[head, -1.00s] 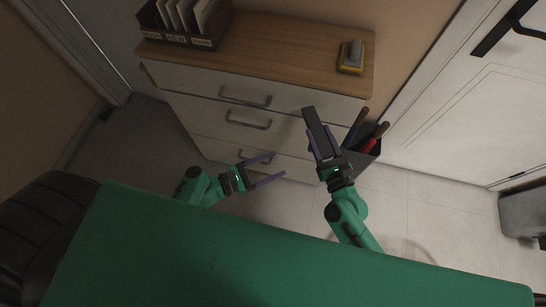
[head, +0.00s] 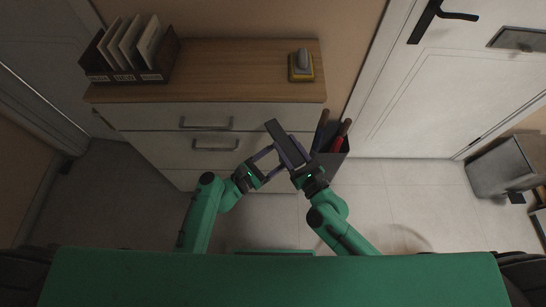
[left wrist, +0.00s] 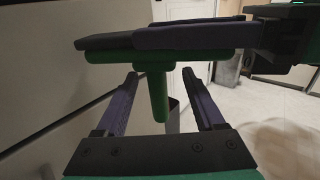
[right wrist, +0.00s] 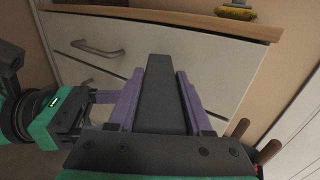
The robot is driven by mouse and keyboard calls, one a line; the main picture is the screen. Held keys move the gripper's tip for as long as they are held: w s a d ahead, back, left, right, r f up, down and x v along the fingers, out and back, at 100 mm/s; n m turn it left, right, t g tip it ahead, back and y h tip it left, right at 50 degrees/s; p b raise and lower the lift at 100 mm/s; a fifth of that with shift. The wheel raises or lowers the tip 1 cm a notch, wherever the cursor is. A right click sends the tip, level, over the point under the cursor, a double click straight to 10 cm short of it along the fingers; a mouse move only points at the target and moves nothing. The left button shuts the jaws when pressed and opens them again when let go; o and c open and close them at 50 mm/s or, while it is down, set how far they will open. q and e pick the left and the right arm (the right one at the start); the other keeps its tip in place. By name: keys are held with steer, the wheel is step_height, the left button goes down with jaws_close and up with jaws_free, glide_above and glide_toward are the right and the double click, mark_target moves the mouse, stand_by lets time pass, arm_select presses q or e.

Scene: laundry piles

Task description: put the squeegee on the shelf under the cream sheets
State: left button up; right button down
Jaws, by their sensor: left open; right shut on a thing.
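The squeegee (head: 276,132) has a long dark head. The left wrist view shows its green handle (left wrist: 157,95) hanging down from the middle of that head, like a T. My right gripper (head: 288,146) is shut on the dark head, which also lies between its fingers in the right wrist view (right wrist: 160,95). My left gripper (head: 268,164) is open, with the handle seen between its two fingers; whether they touch it I cannot tell. Cream sheets (head: 130,42) stand upright in a dark divided holder (head: 160,75) at the back left. No open shelf is clearly visible.
The holder stands on a wood-topped drawer unit (head: 230,70). A yellow and grey item (head: 301,66) sits at the top's right end. A dark bin (head: 330,160) with several handled tools stands beside the unit. A grey bin (head: 500,165) is at right; floor between is clear.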

arm_select(q)
jaws_close()
arm_select(e)
steer(key=shift+c, duration=1.2)
jaws_free()
